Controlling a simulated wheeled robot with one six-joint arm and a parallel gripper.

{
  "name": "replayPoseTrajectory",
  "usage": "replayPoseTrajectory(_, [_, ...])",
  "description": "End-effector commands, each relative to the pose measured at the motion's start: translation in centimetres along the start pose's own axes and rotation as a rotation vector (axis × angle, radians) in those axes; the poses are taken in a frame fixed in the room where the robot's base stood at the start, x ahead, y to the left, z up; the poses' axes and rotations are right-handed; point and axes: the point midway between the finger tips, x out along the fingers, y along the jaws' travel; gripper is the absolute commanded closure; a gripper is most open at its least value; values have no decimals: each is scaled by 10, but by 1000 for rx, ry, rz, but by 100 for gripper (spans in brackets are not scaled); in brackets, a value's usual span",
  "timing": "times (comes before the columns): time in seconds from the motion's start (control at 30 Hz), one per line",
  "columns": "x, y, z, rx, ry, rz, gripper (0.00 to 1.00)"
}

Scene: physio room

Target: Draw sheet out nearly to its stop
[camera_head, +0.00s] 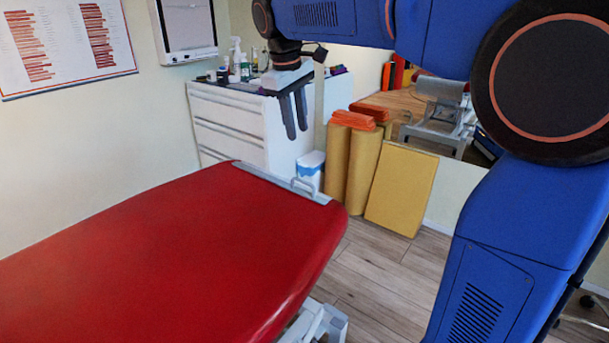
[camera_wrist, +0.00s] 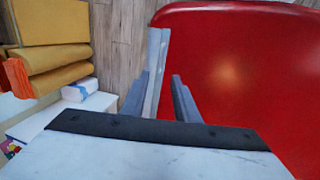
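A grey strip (camera_head: 265,180) with a small raised handle (camera_head: 304,188) lies along the far end of the red couch (camera_head: 170,250). No separate loose sheet shows. My gripper (camera_head: 297,134) hangs above the strip's handle end in the head view, fingers pointing down, apart from it. Its two fingers are parted with nothing visible between them in that view. In the wrist view, the strip (camera_wrist: 158,50) runs down between my gripper's fingers (camera_wrist: 160,80), below them. The handle cannot be made out there.
A white drawer cabinet (camera_head: 228,125) with bottles stands behind the couch. A white and blue box (camera_head: 311,165), yellow rolls (camera_head: 350,165) and a yellow panel (camera_head: 402,190) stand right of it. Bare wooden floor (camera_head: 385,270) lies right of the couch.

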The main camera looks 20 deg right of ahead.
Motion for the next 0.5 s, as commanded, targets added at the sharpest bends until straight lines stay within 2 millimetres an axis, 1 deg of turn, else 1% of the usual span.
replayPoseTrajectory(0.5, [88,0,1,2,-3,-2,72])
